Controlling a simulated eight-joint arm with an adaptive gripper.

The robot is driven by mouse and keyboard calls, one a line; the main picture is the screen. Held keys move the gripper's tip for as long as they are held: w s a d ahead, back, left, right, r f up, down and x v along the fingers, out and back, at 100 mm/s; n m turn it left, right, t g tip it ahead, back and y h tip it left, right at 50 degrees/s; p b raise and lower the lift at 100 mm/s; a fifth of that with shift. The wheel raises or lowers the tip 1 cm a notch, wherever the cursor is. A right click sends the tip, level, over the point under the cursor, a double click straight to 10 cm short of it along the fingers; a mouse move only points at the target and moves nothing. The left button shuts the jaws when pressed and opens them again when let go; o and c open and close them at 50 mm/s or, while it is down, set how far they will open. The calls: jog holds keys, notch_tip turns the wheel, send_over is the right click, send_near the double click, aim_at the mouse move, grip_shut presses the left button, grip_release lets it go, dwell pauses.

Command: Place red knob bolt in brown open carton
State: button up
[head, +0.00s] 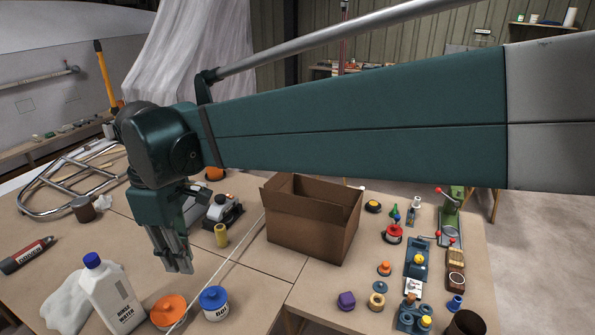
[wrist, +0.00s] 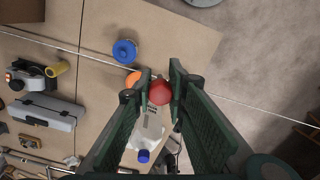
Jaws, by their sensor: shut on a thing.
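My gripper (head: 180,268) hangs over the left part of the table in the head view, fingers pointing down. In the wrist view its fingers (wrist: 162,88) are closed on the red knob bolt (wrist: 160,93), whose round red head shows between the tips. The bolt cannot be made out in the head view. The brown open carton (head: 295,235) stands upright on the table to the right of my gripper, flaps open. Its floor is hidden. A brown corner, likely the carton (wrist: 22,10), shows at the wrist view's top left. The bolt is apart from the carton.
Below my gripper stand a white rinse water bottle (head: 112,298), an orange-lidded tub (head: 168,310) and a blue-lidded jar (head: 214,303). A yellow roll (head: 221,235) stands between gripper and carton. A string crosses the table. Several small parts crowd the carton's right.

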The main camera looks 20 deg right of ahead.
jog(key=w+d+r, duration=0.1)
jog(key=w+d, duration=0.5)
jog(key=w, duration=0.3)
jog(key=w+d+r+m, duration=0.1)
jog(key=w+d, duration=0.4)
jog(key=w, duration=0.4)
jog(key=w+d, duration=0.6)
jog(key=w, duration=0.2)
jog(key=w+d+f+p, duration=0.1)
jog(key=w+d, duration=0.4)
jog(key=d, duration=0.5)
jog(key=w+d+f, duration=0.1)
jog(key=w+d, duration=0.5)
jog(key=d, duration=0.3)
jog(key=w+d+f+p, duration=0.1)
jog(key=w+d, duration=0.4)
jog(key=d, duration=0.5)
notch_tip(320, 180, down, 26)
jog(key=shift+a+m, duration=0.2)
jog(key=shift+m, duration=0.2)
jog(key=shift+w, duration=0.1)
jog(key=shift+f+b, duration=0.6)
jog(key=shift+f, duration=2.55)
